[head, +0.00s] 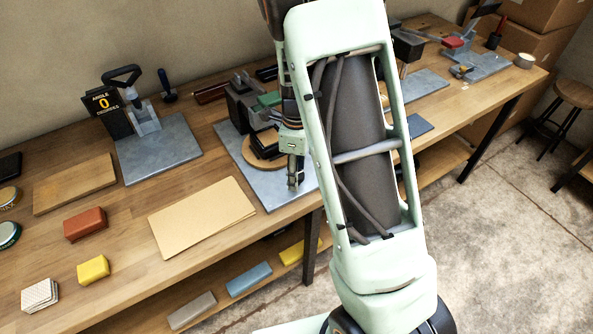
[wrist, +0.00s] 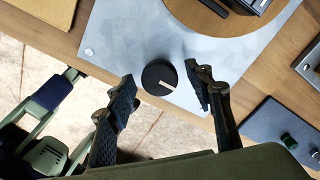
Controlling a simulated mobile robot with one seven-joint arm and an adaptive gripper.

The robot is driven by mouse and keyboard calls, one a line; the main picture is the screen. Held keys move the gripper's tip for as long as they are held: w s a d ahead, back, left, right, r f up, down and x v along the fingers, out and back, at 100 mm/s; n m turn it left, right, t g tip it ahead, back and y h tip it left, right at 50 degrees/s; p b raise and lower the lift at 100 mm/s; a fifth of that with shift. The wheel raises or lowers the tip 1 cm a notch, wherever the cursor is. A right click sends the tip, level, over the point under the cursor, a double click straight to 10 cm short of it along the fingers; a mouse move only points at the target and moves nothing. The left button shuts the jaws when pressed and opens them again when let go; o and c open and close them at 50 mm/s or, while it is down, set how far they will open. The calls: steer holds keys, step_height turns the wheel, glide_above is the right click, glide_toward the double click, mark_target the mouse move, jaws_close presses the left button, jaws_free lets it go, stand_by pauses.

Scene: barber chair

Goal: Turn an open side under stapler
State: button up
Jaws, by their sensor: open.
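A black round knob (wrist: 160,77) with a pale pointer line is on a grey metal plate (wrist: 120,40), near its front edge. My gripper (wrist: 165,84) is open, with one fingertip on either side of the knob in the wrist view; I cannot tell whether they touch it. In the head view my gripper (head: 294,183) points down over the plate, and the knob is hidden. Behind it a round wooden disc (head: 249,160) carries a dark, layered square piece (head: 264,143). A dark grey machine with a green part (head: 268,99), probably the stapler, stands behind the disc, partly hidden by my arm.
A tan folder (head: 200,217) lies left of the plate. Another grey plate (head: 180,145) with an angle display (head: 103,103) stands farther left. A blue panel (wrist: 285,135) with small knobs is at right in the wrist view.

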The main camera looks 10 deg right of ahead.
steer(key=shift+c, duration=0.3)
steer(key=c, duration=1.1)
steer(key=shift+o, duration=0.2)
